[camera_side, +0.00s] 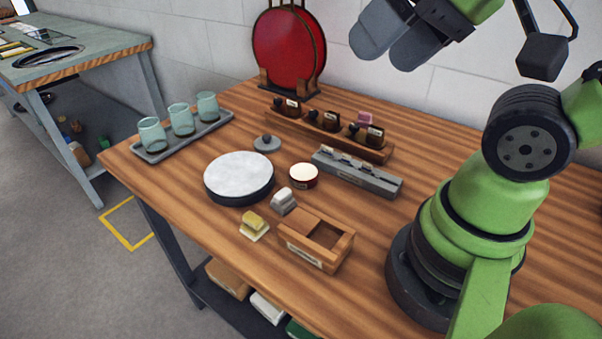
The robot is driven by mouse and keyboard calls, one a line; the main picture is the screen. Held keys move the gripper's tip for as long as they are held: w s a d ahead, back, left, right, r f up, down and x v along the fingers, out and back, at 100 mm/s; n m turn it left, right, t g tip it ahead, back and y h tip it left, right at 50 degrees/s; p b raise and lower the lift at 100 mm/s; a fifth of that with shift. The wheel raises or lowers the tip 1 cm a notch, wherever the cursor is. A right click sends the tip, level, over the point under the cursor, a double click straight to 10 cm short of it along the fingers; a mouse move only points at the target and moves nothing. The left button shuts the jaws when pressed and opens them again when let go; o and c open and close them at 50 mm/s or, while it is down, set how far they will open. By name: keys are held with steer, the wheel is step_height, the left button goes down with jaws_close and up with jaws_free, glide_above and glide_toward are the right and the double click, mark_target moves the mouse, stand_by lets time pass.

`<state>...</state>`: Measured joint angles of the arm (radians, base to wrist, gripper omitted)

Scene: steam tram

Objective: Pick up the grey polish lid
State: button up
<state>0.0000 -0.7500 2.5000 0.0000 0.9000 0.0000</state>
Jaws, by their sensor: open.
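The grey polish lid (267,144), a small round disc with a dark knob on top, lies on the wooden table behind the white-topped round pad. A small open round tin (303,176) with a cream filling and a dark red side stands to its right and nearer the front. My gripper (383,43) is at the top of the picture, high above the table and well apart from the lid. Its two grey fingers are open, with nothing seen between them.
The round pad (239,175) sits close in front of the lid. A tray (212,127) with glass jars is left; a rack (350,144) of dark bottles and a grey slotted block (385,183) are right. A red disc (289,49) stands behind. A wooden box (302,252) is in front.

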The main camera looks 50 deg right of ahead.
stand_by(0.4)
steer(key=o, duration=0.6)
steer(key=shift+w, duration=0.1)
steer(key=g+h, duration=0.3)
glide_above(267, 136)
steer(key=s, duration=0.2)
steer(key=shift+n, duration=0.3)
steer(key=f, duration=2.5)
steer(key=shift+w+a, duration=0.2)
steer(key=shift+a, duration=0.15)
steer(key=shift+s+x, duration=0.2)
steer(key=shift+x, duration=2.75)
